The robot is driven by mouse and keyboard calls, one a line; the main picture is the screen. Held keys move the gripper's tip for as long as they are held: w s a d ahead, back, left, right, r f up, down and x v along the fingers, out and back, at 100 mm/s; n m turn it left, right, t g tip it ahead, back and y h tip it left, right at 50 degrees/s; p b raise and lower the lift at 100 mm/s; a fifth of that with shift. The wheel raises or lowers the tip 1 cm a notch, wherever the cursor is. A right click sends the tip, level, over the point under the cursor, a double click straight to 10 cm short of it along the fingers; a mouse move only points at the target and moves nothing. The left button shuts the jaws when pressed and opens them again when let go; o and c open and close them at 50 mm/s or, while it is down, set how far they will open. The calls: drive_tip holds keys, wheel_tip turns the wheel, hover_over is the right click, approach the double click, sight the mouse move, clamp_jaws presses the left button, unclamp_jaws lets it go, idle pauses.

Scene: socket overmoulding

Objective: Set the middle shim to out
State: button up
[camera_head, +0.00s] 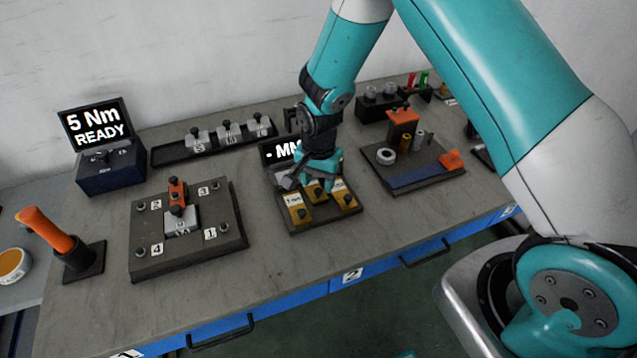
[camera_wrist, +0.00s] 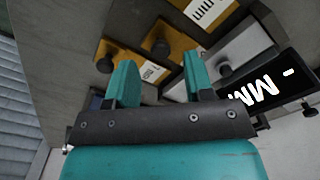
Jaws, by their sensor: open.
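Brass-coloured shims with black knobs and white labels sit side by side in a dark block (camera_head: 322,219). The left shim (camera_head: 297,210) and the right shim (camera_head: 344,193) show clearly in the head view. The middle shim (camera_head: 318,191) is partly hidden under my gripper and looks set farther back than its neighbours. My gripper (camera_head: 318,182) points down just above the block, its fingers apart. In the wrist view, my gripper (camera_wrist: 160,75) shows nothing clamped between its fingers; whether they touch a knob I cannot tell. A display (camera_wrist: 268,92) behind reads "- MM".
A fixture plate (camera_head: 150,210) with numbered corners stands left. Behind is a dark rack (camera_head: 170,154) of grey blocks. A screen (camera_head: 97,125) reads "5 Nm READY". A tray (camera_head: 425,182) with small parts stands right. Bare table lies in front of the block.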

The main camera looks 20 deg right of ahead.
drive_tip(key=shift+f, duration=1.3)
